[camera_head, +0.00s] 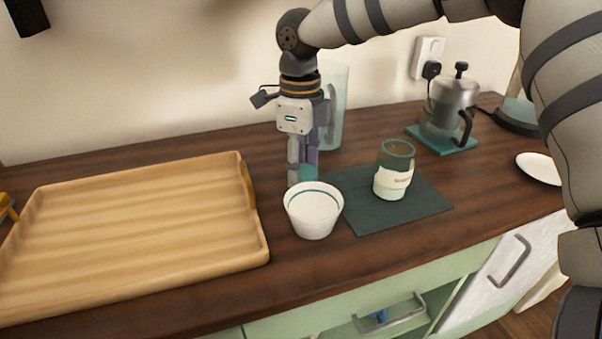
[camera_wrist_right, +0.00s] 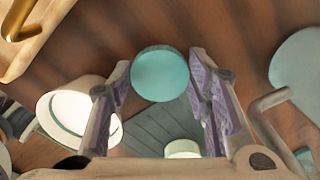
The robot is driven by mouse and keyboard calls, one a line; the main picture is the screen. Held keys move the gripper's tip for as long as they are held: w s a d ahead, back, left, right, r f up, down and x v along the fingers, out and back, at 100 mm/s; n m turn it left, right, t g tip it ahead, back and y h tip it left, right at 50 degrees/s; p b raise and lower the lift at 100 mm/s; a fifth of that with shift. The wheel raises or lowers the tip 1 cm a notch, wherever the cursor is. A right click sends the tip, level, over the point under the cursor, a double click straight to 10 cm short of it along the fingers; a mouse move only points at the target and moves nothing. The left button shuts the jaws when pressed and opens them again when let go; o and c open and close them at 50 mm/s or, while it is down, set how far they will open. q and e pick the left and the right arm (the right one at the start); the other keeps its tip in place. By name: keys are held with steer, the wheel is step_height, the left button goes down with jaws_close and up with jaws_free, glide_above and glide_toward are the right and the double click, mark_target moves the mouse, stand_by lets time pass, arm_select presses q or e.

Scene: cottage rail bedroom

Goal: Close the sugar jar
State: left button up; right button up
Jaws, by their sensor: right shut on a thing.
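The sugar jar (camera_head: 393,172) is a clear, green-tinted glass jar with a white label and pale contents. It stands upright on a dark mat with its top uncovered. A round teal lid (camera_head: 309,173) is between the fingers of my right gripper (camera_head: 303,170), which is shut on it, left of the jar and behind a white bowl. In the right wrist view the teal lid (camera_wrist_right: 160,73) shows as a flat disc between the fingertips. Whether it touches the counter is hard to tell. My left gripper is not in view.
The white bowl (camera_head: 314,211) stands close in front of the right gripper. The dark mat (camera_head: 422,201) lies under the jar. A wooden tray (camera_head: 130,228) fills the left. A glass pitcher (camera_head: 335,105) is behind the gripper. A French press (camera_head: 451,105) and white plate (camera_head: 540,168) are at right.

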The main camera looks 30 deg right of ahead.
steer(key=s+a+r+p, duration=0.1)
steer(key=s+a+r, duration=0.2)
steer(key=r, duration=0.5)
steer(key=shift+s+a, duration=0.3)
steer(key=shift+s, duration=0.2)
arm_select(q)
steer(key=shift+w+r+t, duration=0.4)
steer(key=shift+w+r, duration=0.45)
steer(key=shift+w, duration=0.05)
arm_select(e)
steer(key=s+a+r, duration=0.1)
steer(key=s+a, duration=0.1)
steer(key=s+a+r, duration=0.1)
steer(key=s+a, duration=0.1)
steer(key=s+a+r, duration=0.1)
steer(key=s+a, duration=0.1)
steer(key=shift+s, duration=0.15)
steer(key=shift+f, duration=0.1)
